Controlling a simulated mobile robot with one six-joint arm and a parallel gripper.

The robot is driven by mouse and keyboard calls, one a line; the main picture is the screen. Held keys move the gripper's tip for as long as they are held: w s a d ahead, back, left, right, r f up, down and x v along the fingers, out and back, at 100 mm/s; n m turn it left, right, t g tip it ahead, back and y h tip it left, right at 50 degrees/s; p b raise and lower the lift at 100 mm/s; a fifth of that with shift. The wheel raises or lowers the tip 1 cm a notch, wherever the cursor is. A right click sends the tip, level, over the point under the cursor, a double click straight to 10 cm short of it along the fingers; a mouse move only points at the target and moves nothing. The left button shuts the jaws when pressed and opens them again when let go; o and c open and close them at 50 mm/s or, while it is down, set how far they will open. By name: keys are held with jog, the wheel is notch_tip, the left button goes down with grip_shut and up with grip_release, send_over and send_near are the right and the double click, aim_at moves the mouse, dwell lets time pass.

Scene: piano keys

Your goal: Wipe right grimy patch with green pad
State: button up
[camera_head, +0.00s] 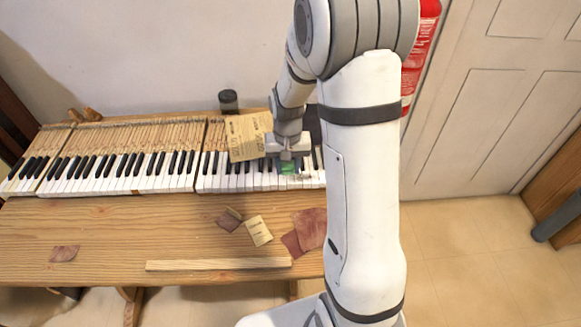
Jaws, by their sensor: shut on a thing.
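My gripper (288,158) is at the right part of the keyboard, pointing down. It is shut on the green pad (288,168), which shows just below the fingers at the level of the keys. I cannot tell for certain whether the pad presses on the keys. The white and black piano keys (130,182) run along the back of the bench. I cannot make out the right grimy patch; the keys near the pad look a little greyish, and my arm hides the keyboard's right end.
The wooden bench (110,230) holds brownish-red cloth pieces (311,228), a small paper card (258,231) and a long wooden strip (218,264) in front. A yellowed sheet (247,136) leans behind the keys. A dark jar (228,101) stands at the back. A red extinguisher (420,50) hangs right.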

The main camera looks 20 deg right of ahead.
aim_at(288, 166)
jog(key=shift+r+p, duration=1.5)
jog(key=shift+r, duration=0.95)
jog(key=shift+f, duration=0.15)
